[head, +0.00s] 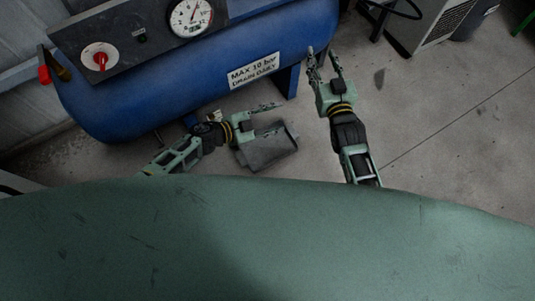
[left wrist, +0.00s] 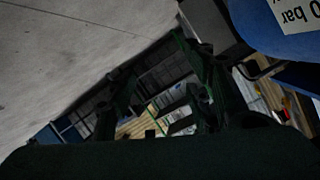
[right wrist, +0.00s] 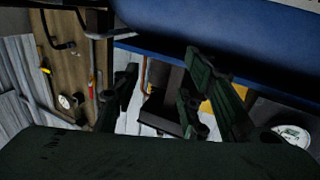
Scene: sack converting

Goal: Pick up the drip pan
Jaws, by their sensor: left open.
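The drip pan appears to be the dark grey, shallow tray (head: 268,153) on the floor in front of the blue tank in the head view. My left gripper (head: 279,116) is open over the pan's far side and hides part of it. I cannot tell whether it touches the pan. The left wrist view shows its fingers (left wrist: 155,85) apart with nothing between them, and no pan. My right gripper (head: 324,62) is open and empty, right of the pan near the tank's end. Its spread fingers also show in the right wrist view (right wrist: 160,95).
The blue tank (head: 190,72) stands behind the pan, with a label (head: 253,71), a gauge (head: 191,17) and a red knob (head: 100,58). A grey cabinet (head: 425,25) stands at the back right. The concrete floor (head: 450,130) on the right is clear.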

